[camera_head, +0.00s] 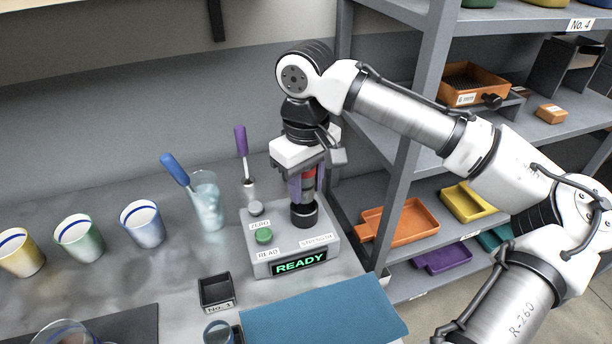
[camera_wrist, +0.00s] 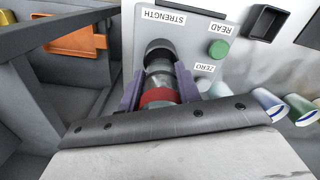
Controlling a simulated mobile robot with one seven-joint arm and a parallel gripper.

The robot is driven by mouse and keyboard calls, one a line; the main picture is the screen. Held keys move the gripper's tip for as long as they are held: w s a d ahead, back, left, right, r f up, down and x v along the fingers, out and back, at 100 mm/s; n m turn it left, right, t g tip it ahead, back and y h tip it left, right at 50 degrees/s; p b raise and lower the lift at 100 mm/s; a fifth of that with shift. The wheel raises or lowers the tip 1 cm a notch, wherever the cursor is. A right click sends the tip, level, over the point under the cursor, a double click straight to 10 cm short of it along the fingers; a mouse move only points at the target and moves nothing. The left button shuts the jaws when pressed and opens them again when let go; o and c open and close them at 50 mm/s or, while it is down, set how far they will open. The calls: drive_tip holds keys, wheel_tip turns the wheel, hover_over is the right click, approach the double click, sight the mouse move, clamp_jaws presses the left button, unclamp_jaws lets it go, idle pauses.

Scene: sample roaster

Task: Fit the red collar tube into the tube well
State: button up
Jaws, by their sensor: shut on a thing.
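The red collar tube (camera_head: 309,174) is upright in my gripper (camera_head: 302,188), which is shut on it with purple fingers on either side. Its red collar (camera_wrist: 160,96) shows between the fingertips (camera_wrist: 158,86) in the wrist view, with the clear glass beyond it. The tube well (camera_head: 304,214) is a black round socket on the grey strength meter (camera_head: 285,238). The tube stands in line over the well, its lower end at the well's mouth (camera_wrist: 158,48). I cannot tell how far the end is inside, as the fingers and rim hide it.
The meter has a green button (camera_head: 264,236), a grey knob (camera_head: 256,208) and a display reading READY. A glass (camera_head: 207,205) with a blue-handled tool and a purple-handled tool (camera_head: 242,145) stand left of my gripper. A shelf rack (camera_head: 395,170) stands close on the right.

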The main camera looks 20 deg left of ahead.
sight(306, 197)
drive_tip(key=shift+f, duration=0.65)
drive_tip(key=shift+p, duration=0.9)
idle(1.4)
drive_tip(key=shift+f+b, duration=0.45)
drive_tip(key=shift+f, duration=0.5)
drive_tip(key=shift+r, duration=0.15)
idle(0.4)
drive_tip(key=shift+r+p, duration=0.5)
drive_tip(key=shift+p, duration=0.3)
drive_tip(key=shift+p, duration=1)
idle(1.1)
drive_tip(key=shift+f, duration=0.35)
